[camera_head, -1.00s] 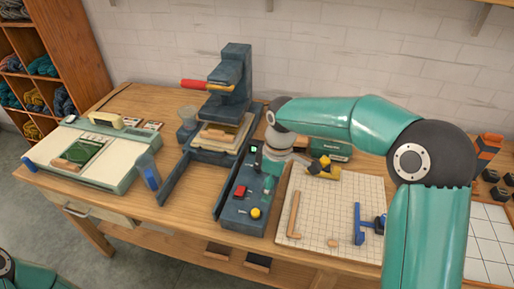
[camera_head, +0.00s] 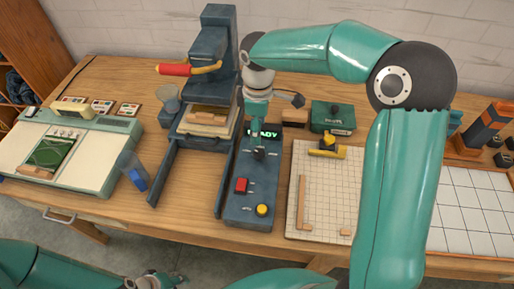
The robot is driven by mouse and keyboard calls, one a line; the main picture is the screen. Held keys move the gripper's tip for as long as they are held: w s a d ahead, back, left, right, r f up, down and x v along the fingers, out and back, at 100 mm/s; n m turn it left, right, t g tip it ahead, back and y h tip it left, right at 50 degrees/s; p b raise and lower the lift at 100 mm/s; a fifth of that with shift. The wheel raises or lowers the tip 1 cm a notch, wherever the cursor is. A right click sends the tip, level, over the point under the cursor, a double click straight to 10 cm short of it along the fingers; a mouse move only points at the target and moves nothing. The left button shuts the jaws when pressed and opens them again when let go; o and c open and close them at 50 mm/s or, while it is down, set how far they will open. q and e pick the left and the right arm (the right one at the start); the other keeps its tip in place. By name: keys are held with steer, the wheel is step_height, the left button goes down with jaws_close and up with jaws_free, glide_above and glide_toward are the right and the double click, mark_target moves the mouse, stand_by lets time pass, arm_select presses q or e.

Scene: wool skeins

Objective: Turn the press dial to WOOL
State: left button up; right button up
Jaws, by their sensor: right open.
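The press control panel (camera_head: 248,205) is a long dark blue box on the bench, beside the press (camera_head: 213,70). Its small lit display (camera_head: 268,131) shows green letters, partly hidden, of which "ADY" is readable. My right gripper (camera_head: 258,150) points down over the panel's far part, just in front of the display, and is open. A dark knob-like shape shows at its fingertips. It may be the dial, but its pointer and markings cannot be made out, nor can contact. My left arm shows at the bottom edge, with what seems its gripper (camera_head: 152,281) cut off there.
A red button (camera_head: 241,185) and a yellow button (camera_head: 262,210) sit on the panel's near part. A gridded board (camera_head: 325,190) with a yellow tool (camera_head: 327,149) lies to the right, and a green box (camera_head: 333,117) stands behind it. A cream machine (camera_head: 95,165) stands left.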

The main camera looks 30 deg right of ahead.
mark_target(258, 152)
step_height(258, 152, down, 10)
steer(key=shift+s+p, duration=0.15)
steer(key=shift+p, duration=0.35)
steer(key=c, duration=1)
steer(key=shift+c, duration=0.7)
